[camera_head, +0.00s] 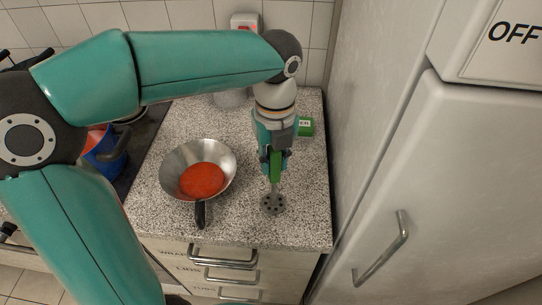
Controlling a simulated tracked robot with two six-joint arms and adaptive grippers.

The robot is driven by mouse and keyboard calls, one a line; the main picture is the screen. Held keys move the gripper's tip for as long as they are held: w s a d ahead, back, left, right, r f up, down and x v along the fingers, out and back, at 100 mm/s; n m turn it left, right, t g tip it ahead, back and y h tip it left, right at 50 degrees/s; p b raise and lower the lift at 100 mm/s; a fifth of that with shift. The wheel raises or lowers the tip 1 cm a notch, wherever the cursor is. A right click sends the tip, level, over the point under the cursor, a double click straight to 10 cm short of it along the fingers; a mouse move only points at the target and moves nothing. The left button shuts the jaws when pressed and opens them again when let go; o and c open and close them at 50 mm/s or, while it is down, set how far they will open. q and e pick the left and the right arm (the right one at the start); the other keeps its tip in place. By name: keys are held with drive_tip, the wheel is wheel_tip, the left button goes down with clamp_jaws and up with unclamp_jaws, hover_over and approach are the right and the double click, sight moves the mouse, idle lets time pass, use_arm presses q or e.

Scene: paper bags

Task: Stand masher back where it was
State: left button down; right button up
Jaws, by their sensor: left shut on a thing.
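The masher (273,204) is at the right part of the speckled counter, with its round perforated head low and its green handle up. It looks upright. My left gripper (274,160) is shut on the green handle from above. I cannot tell whether the head touches the counter or hangs just above it. My right gripper is not in view.
A metal pan (170,172) with red content stands left of the masher, its black handle toward the front edge. A green container (306,127) stands behind, partly hidden by my arm. A tall white cabinet door (450,190) bounds the right. A blue pot (107,160) is at left.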

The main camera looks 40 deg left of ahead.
use_arm(q)
drive_tip(key=shift+f, duration=0.15)
drive_tip(key=c, duration=1)
unclamp_jaws()
drive_tip(key=shift+o, duration=0.2)
drive_tip(key=shift+r, duration=0.2)
wheel_tip(320, 180, up, 12)
drive_tip(key=shift+p, duration=0.65)
drive_tip(key=shift+w, duration=0.1)
